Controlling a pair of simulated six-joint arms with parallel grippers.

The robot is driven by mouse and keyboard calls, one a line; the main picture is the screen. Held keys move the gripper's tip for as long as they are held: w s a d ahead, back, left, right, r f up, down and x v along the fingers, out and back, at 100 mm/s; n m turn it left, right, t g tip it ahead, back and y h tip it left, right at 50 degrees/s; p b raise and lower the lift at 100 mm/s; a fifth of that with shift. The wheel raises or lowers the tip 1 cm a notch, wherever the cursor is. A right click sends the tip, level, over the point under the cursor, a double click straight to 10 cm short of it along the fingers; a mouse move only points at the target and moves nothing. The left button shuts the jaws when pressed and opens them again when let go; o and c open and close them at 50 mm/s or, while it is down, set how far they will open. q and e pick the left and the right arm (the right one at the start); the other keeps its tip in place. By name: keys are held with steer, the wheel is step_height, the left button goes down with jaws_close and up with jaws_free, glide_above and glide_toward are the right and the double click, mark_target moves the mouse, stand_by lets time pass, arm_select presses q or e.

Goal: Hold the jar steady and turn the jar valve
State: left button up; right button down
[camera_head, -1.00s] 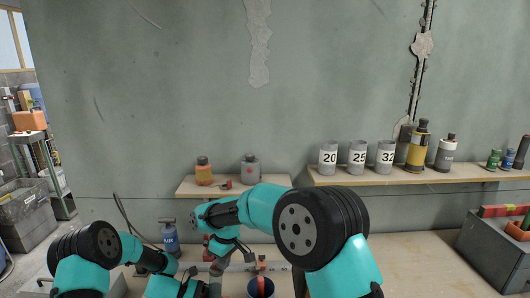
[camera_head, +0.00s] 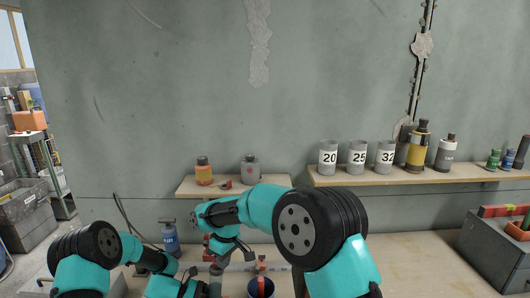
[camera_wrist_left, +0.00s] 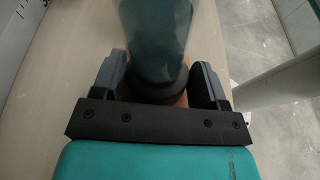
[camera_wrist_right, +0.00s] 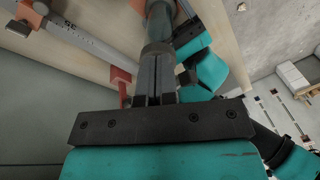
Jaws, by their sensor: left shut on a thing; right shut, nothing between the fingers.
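The jar (camera_wrist_left: 155,35) is a smooth grey-green body with a dark ring near my left wrist. My left gripper (camera_wrist_left: 162,82) is shut around it, one finger on each side. In the head view, a grey upright part of the jar (camera_head: 215,284) shows beside the left arm. My right gripper (camera_wrist_right: 156,82) is shut and empty, its fingers together and pointing down over the jar's top. The fingertips end at a brownish-grey rounded piece (camera_wrist_right: 158,48), perhaps the valve; I cannot tell whether they touch it.
A pale pipe (camera_wrist_right: 88,42) with reddish clamps lies close by on the bench. A dark blue cup (camera_head: 261,288) stands right of the jar. A blue bottle (camera_head: 171,238) stands behind the left arm. Wall shelves (camera_head: 400,178) hold grey numbered cans (camera_head: 328,170).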

steer(key=shift+w+d+f, duration=0.1)
steer(key=shift+d+f, duration=0.15)
steer(key=shift+f, duration=0.55)
steer(key=shift+d, duration=0.4)
step_height(320, 180, up, 6)
steer(key=shift+w+d+r, duration=0.2)
steer(key=shift+w+d, duration=0.05)
steer(key=shift+w, duration=0.1)
stand_by(0.5)
steer(key=shift+d+r, duration=0.1)
steer(key=shift+s+d+r+g, duration=0.15)
steer(key=shift+d+r+g, duration=0.1)
steer(key=shift+r+g, duration=0.2)
